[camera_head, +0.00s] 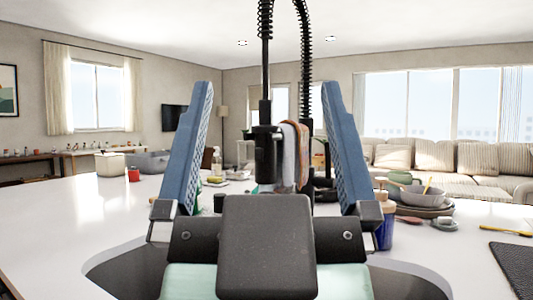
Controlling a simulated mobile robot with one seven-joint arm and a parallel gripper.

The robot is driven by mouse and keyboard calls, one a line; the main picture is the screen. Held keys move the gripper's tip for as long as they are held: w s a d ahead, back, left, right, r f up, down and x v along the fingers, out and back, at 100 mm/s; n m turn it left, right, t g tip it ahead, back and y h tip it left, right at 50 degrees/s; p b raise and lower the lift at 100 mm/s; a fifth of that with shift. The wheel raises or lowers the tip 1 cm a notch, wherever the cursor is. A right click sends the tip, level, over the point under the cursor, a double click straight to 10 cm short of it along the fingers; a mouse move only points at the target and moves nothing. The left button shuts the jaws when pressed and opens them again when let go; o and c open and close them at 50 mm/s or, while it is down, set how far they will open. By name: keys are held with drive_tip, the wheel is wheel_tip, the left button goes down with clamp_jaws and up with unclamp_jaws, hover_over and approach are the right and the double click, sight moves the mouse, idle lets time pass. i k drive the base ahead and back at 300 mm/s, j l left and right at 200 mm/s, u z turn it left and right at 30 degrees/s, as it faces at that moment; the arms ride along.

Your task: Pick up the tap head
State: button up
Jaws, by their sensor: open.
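The tap head (265,150) is a black cylinder hanging from a black coiled spring hose (305,50) in the middle of the head view. My gripper (270,92) is open, with its two blue ribbed fingers spread to the left and right of the tap head. In the picture the tap head shows between the fingers, apart from both. How far it is in depth from the fingertips I cannot tell. The lower end of the tap head is close above my gripper's dark body in the picture.
A cloth (291,155) hangs beside the tap head. Below is the dark sink opening (120,272) in a white counter (60,225). Stacked bowls (425,198) and a blue jar (386,232) stand on the right, with a black mat (515,265).

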sight(265, 171)
drive_tip(key=z, duration=0.75)
drive_tip(key=j+z, duration=0.4)
drive_tip(key=j, duration=0.25)
drive_tip(key=j+z, duration=0.4)
drive_tip(key=j, duration=0.25)
